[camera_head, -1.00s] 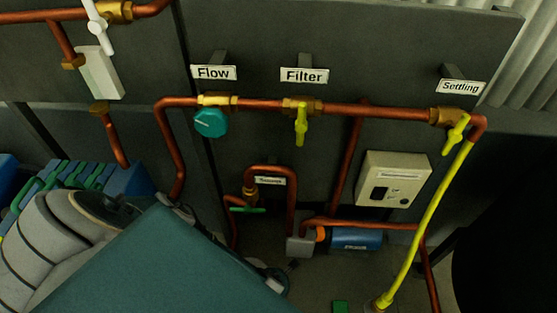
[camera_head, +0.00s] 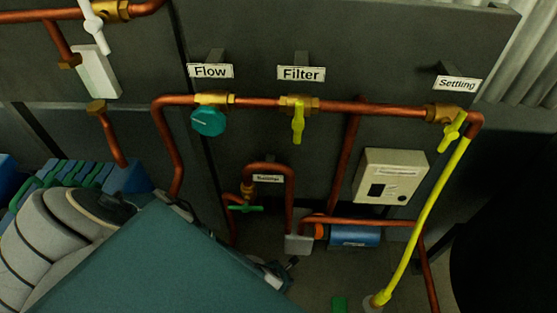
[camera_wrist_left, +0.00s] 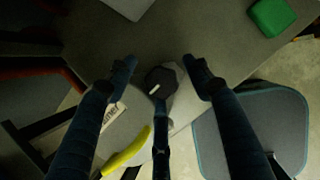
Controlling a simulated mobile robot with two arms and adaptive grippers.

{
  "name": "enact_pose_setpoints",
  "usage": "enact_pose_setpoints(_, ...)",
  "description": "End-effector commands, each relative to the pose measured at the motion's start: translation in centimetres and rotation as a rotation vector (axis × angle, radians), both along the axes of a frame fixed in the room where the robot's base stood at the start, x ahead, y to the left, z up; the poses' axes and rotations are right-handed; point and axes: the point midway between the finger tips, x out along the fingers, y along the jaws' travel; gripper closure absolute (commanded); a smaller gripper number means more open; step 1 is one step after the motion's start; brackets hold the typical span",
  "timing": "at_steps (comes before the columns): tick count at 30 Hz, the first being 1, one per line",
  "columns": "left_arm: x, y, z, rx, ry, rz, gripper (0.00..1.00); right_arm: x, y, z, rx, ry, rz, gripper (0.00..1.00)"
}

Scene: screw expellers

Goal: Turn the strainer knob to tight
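The strainer knob (camera_wrist_left: 160,80) is a dark, faceted round knob with a white pointer mark, in the middle of the left wrist view. A partly covered label (camera_wrist_left: 112,116) ending in "iner" is beside it. My left gripper (camera_wrist_left: 161,77) is open, with two dark fingers at the left and right of the knob and a third below it. Gaps show between the side fingers and the knob; whether the lower finger touches it I cannot tell. I cannot make out the strainer knob in the head view. My right gripper is not in view.
Copper pipes carry a teal Flow knob (camera_head: 208,122), a yellow Filter handle (camera_head: 298,122) and a yellow Settling handle (camera_head: 452,131). A yellow pipe (camera_head: 424,220) runs down at the right. A beige box (camera_head: 390,177) is on the panel. A green block (camera_wrist_left: 271,16) is at the upper right.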

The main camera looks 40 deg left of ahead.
Motion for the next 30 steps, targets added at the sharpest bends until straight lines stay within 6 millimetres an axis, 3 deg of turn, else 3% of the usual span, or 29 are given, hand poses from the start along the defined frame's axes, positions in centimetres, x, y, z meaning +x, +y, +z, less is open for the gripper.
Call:
enact_pose_setpoints(21,-0.4,0.3,-0.3,0.007,0.007,0.023,0.50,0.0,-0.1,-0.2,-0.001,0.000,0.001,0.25)
enact_pose_setpoints(26,-0.3,0.1,-0.5,0.005,0.005,0.182,0.50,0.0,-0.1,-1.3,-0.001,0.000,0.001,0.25)
enact_pose_setpoints(30,0.0,-0.3,-0.7,-0.001,0.003,0.444,0.50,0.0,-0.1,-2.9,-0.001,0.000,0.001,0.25)
